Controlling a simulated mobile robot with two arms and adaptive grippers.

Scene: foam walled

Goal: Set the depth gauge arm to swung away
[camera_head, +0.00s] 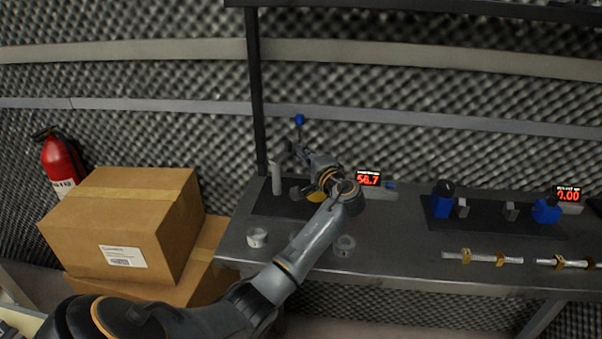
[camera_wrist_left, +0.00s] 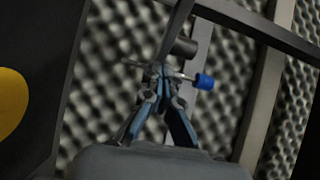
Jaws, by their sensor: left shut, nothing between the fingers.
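The depth gauge's arm appears to be the thin rod with a blue knob (camera_head: 299,120) at its end, standing above the left end of the bench. In the left wrist view the blue knob (camera_wrist_left: 204,81) lies just right of my fingertips, on a thin metal rod beside a dark grey cylinder (camera_wrist_left: 184,47). My left gripper (camera_head: 305,152) is shut and empty, close to the rod; its fingertips (camera_wrist_left: 160,76) meet near the rod, and I cannot tell whether they touch it. My own wrist hides much of the gauge's base. My right gripper is not in view.
A red-digit display (camera_head: 368,178) stands right of my wrist. A light grey post (camera_head: 276,178) and white cups (camera_head: 257,237) are at the bench's left end. A blue-ended fixture (camera_head: 441,205) and metal rods (camera_head: 482,257) are farther right. Cardboard boxes (camera_head: 125,220) stand left of the bench.

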